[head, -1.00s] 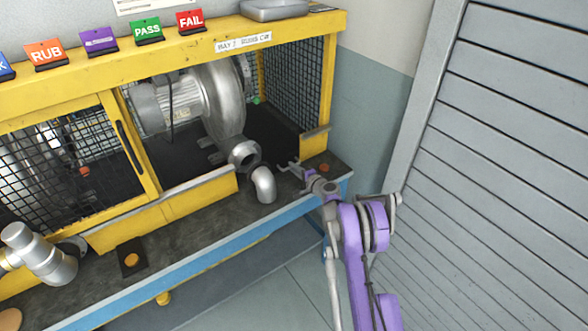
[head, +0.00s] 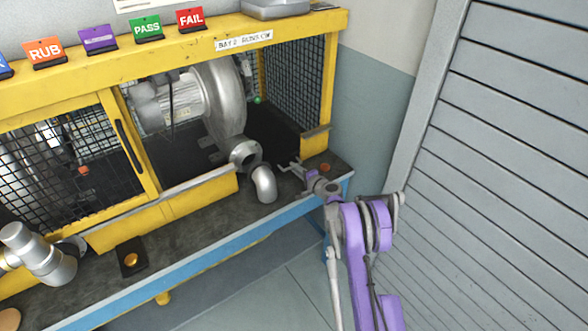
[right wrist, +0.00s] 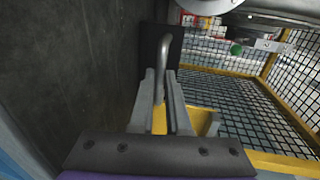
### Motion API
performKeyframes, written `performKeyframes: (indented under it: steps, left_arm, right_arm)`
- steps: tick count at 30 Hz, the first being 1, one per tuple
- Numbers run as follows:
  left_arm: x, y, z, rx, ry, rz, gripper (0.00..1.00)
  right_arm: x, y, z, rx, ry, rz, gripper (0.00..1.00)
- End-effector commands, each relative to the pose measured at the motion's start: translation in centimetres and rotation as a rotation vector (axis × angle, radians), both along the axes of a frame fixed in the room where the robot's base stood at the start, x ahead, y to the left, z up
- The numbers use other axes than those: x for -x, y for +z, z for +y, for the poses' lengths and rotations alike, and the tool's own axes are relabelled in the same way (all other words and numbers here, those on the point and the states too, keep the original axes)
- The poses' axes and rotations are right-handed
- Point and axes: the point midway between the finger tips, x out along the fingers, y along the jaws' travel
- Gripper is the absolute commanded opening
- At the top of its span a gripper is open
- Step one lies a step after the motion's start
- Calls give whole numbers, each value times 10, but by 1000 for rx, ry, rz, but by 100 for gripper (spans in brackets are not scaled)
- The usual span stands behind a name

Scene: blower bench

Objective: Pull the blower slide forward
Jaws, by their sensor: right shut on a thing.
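The silver blower (head: 222,100) with its motor stands inside the yellow mesh-sided bay, its round outlet facing the front. My right gripper (head: 285,168) is at the bay's front right, beside the blower outlet and a loose-looking silver elbow pipe (head: 264,184). In the right wrist view, my right gripper (right wrist: 162,78) is shut on a bent grey handle (right wrist: 164,52), which stands in front of a dark plate (right wrist: 152,42). The handle's lower part is hidden between the fingers. My left gripper is not in view.
The yellow guard frame (head: 327,100) with mesh stands close to my right gripper. Another silver pipe fitting (head: 45,258) is at the left. A grey slatted shutter (head: 510,150) rises on the right.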

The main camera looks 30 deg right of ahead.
Motion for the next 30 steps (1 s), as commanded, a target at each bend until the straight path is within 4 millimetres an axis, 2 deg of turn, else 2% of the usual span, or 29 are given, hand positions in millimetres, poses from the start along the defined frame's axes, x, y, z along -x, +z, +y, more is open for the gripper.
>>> performKeyframes:
  steps: [1,3,7,10,18,19,23,30]
  left_arm:
    - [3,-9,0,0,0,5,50]
    - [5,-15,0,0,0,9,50]
    - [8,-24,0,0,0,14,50]
    - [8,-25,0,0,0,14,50]
    - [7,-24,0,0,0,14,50]
    - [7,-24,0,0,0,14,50]
    - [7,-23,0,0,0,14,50]
    - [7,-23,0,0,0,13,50]
  right_arm:
    - [16,-6,-3,2,-3,5,0]
    - [31,-7,-4,3,-3,5,0]
    - [51,-8,-6,5,-1,6,0]
    - [56,-6,-6,5,-1,5,0]
    - [55,-4,-6,6,-2,4,0]
    - [55,-4,-6,5,-3,4,20]
    - [55,-4,-6,4,-1,3,44]
    - [55,-3,-5,3,0,3,44]
